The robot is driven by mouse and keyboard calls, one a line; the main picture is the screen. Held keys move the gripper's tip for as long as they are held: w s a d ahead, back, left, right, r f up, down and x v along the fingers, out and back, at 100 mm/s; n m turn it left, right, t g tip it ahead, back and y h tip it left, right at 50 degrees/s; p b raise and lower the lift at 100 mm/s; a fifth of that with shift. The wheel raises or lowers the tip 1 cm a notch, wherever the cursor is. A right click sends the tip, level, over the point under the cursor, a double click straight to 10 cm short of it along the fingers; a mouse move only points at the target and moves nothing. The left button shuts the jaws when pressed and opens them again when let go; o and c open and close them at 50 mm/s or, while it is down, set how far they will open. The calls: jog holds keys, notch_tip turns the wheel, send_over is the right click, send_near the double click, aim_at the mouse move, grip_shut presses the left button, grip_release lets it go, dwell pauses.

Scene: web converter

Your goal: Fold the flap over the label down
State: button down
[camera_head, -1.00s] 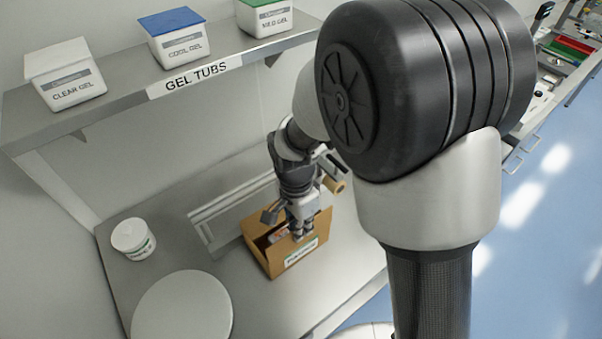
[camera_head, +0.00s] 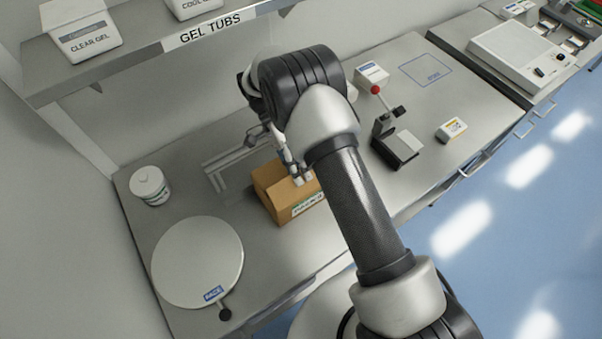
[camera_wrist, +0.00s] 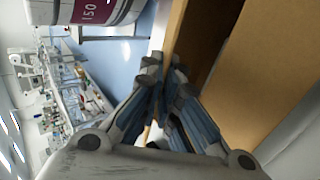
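The brown cardboard box (camera_head: 272,196) sits on the grey bench in the head view, with a white and green label (camera_head: 307,203) on its near face. My gripper (camera_head: 301,180) is at the top of the box, just above the label side. In the wrist view its fingertips (camera_wrist: 164,70) are drawn together beside a cardboard edge (camera_wrist: 184,28), with nothing clearly held between them. A dark gap separates this edge from a broad brown panel (camera_wrist: 275,65). My arm and gripper hide part of the box, so the exact angle of the label-side flap cannot be told.
A round white plate (camera_head: 197,258) and a white tub (camera_head: 150,186) stand left of the box. A shelf (camera_head: 150,58) with gel tubs overhangs behind.

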dwell(0.4)
jog(key=c, duration=1.8)
grip_release()
jog(key=shift+c, duration=0.2)
jog(key=shift+w, duration=0.1)
jog(key=shift+v, duration=3.65)
jog(key=shift+a+f, duration=0.1)
jog(key=shift+a, duration=0.05)
jog(key=shift+c, duration=0.2)
